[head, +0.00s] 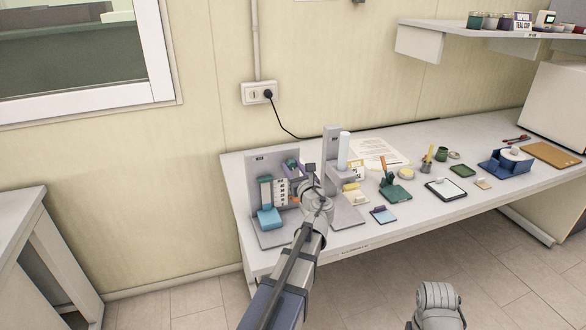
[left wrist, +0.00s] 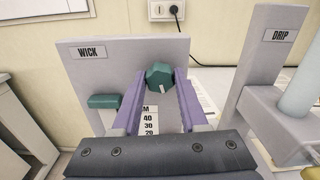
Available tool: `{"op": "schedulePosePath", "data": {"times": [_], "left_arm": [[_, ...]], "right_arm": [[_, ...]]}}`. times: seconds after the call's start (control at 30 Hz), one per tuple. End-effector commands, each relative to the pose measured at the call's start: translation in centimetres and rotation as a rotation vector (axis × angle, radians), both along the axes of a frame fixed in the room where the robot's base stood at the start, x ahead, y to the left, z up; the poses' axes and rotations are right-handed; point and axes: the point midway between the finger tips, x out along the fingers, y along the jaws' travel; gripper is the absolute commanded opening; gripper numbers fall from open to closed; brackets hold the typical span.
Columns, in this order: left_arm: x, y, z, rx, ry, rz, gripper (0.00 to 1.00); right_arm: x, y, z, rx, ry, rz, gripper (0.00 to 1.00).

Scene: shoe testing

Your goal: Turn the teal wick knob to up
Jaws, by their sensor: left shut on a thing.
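The teal wick knob (left wrist: 160,77) is on the upright grey panel labelled WICK (left wrist: 82,65). A pale mark shows on the knob, low and a little right of its middle. My left gripper (left wrist: 161,85) has its two purple fingers on either side of the knob and is shut on it. In the head view the left gripper (head: 295,166) reaches the WICK panel (head: 263,166), and my arm hides part of the stand. My right gripper is out of view.
A white scale strip (left wrist: 149,119) is below the knob, and a teal block (left wrist: 103,101) is at the left. The DRIP stand (left wrist: 262,75) is close on the right. Several small items and a blue holder (head: 496,166) are farther right on the table (head: 367,233).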

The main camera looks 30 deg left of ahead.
Motion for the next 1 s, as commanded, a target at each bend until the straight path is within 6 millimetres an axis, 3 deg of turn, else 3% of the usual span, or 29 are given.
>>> {"op": "schedulePosePath", "data": {"times": [1.0], "left_arm": [[-0.06,0.02,-0.04,-0.624,-0.731,0.000,0.00]], "right_arm": [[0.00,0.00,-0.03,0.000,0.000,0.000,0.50]]}}
